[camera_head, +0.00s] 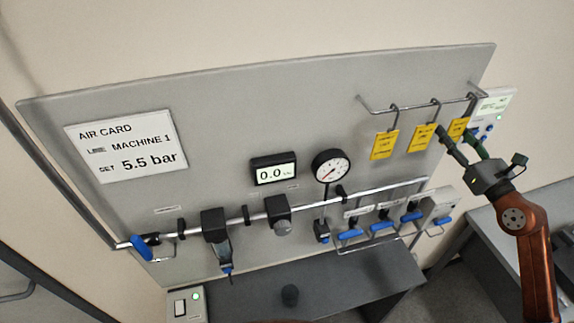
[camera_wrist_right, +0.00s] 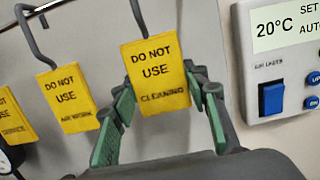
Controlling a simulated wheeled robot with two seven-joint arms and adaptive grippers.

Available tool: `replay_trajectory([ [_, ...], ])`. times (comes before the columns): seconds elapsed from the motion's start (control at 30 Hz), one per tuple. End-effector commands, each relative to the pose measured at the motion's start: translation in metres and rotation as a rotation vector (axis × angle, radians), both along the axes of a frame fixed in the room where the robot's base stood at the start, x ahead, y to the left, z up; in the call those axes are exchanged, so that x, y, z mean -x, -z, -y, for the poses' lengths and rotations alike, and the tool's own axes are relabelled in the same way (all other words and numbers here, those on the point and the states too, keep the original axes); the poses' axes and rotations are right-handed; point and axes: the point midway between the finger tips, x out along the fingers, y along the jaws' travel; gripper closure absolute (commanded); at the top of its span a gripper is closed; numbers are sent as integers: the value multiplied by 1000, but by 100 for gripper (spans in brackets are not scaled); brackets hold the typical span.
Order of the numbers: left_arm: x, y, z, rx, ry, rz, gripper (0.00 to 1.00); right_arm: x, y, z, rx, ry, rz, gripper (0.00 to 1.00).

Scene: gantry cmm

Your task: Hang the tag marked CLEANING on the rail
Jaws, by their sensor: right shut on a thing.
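The yellow CLEANING tag (camera_head: 458,127) is at the right end of the wire rail (camera_head: 415,106). In the right wrist view the tag (camera_wrist_right: 157,72) reads DO NOT USE, CLEANING, and faces the camera nearly upright. My right gripper (camera_head: 456,139) reaches up from the lower right and is shut on this tag, with green-padded fingers on its two sides (camera_wrist_right: 160,90). A grey wire hook (camera_wrist_right: 140,18) comes down to the tag's top edge; whether it bears on the rail is unclear. My left gripper is not in view.
Two other yellow tags, one in the middle (camera_head: 422,138) and one at the left (camera_head: 385,145), hang on the rail close by. A white control box (camera_head: 493,105) sits just right. A gauge (camera_head: 331,168), pipe and blue-handled valves lie below. Benches stand beneath the panel.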

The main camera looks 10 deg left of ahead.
Motion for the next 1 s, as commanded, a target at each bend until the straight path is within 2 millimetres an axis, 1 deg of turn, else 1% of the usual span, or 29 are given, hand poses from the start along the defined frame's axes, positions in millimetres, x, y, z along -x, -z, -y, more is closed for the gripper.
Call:
replay_trajectory([
  [0.1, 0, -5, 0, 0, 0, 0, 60, 0, -7, 0, 1, 0, 1, 74],
  [0.6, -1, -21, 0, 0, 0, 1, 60, 0, -25, 0, 1, 0, 0, 74],
  [1.0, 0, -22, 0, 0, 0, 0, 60, 0, -27, 0, 0, 0, 0, 74],
])
